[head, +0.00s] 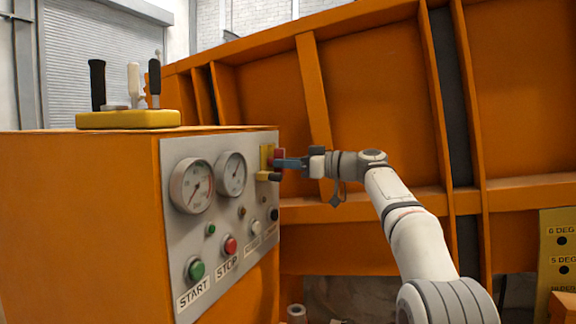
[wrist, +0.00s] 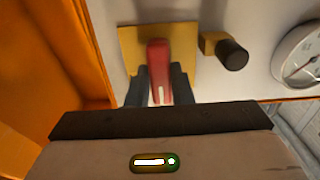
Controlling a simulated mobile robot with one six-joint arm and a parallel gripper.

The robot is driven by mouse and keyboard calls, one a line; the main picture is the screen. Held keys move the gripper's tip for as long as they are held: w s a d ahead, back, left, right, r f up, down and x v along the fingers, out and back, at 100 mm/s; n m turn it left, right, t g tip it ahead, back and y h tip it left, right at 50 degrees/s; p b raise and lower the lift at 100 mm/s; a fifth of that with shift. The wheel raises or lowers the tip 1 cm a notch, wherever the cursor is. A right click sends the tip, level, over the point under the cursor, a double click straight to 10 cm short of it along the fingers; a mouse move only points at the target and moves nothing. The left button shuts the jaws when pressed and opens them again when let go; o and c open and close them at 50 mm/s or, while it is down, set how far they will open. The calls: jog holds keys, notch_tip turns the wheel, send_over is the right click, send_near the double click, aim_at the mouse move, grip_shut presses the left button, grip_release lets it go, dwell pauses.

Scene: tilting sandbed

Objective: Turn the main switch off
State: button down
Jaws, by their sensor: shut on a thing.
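The main switch shows in the wrist view as a red handle (wrist: 159,60) on a yellow plate (wrist: 186,42) fixed to the grey panel. In the head view the red handle (head: 279,154) and the yellow plate (head: 265,158) are at the panel's upper right edge. My gripper (wrist: 158,86) has one dark finger on each side of the red handle and is shut on it. In the head view my gripper (head: 284,163) reaches the handle from the right.
A black knob (wrist: 232,54) on a yellow base sits beside the switch plate. The panel (head: 205,250) also carries gauges (head: 191,186), a green START button (head: 195,270) and a red STOP button (head: 230,245). Joysticks stand on a yellow box (head: 128,119). The orange sandbed wall (head: 380,90) rises behind.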

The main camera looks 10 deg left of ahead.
jog(key=c, duration=1.3)
grip_release()
jog(key=shift+s+d+b, duration=0.1)
jog(key=shift+s+d, duration=0.1)
jog(key=shift+d, duration=1.1)
jog(key=shift+s+d+b, duration=0.1)
jog(key=shift+s+d, duration=0.05)
jog(key=shift+d, duration=1.1)
jog(key=shift+s+d+b, duration=0.1)
jog(key=shift+s+d, duration=0.1)
jog(key=shift+d, duration=1.1)
jog(key=shift+r, duration=0.1)
